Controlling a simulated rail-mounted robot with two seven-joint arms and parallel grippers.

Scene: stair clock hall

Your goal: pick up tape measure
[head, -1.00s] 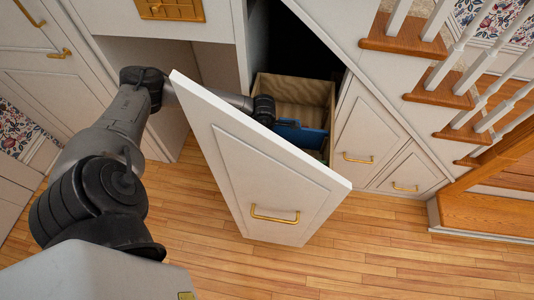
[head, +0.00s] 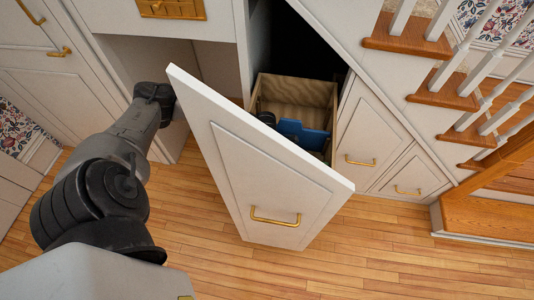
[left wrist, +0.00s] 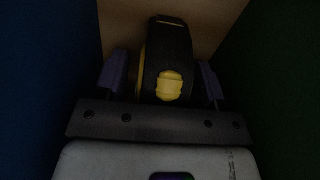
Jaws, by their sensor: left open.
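The tape measure (left wrist: 172,55), black with yellow parts, stands on the tan wooden drawer floor in the left wrist view. My left gripper (left wrist: 162,78) is open, with one finger on each side of the tape measure. I cannot tell whether the fingers touch it. The tape measure does not show in the head view. There my left arm reaches behind the tall white drawer front (head: 265,175), which hides most of the forearm and the gripper. My right gripper is in no view.
The open wooden drawer (head: 300,88) holds a blue object (head: 303,136). In the left wrist view a dark blue surface (left wrist: 45,80) stands close on the left and a dark green one (left wrist: 280,80) on the right. Stairs (head: 440,90) rise at the right.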

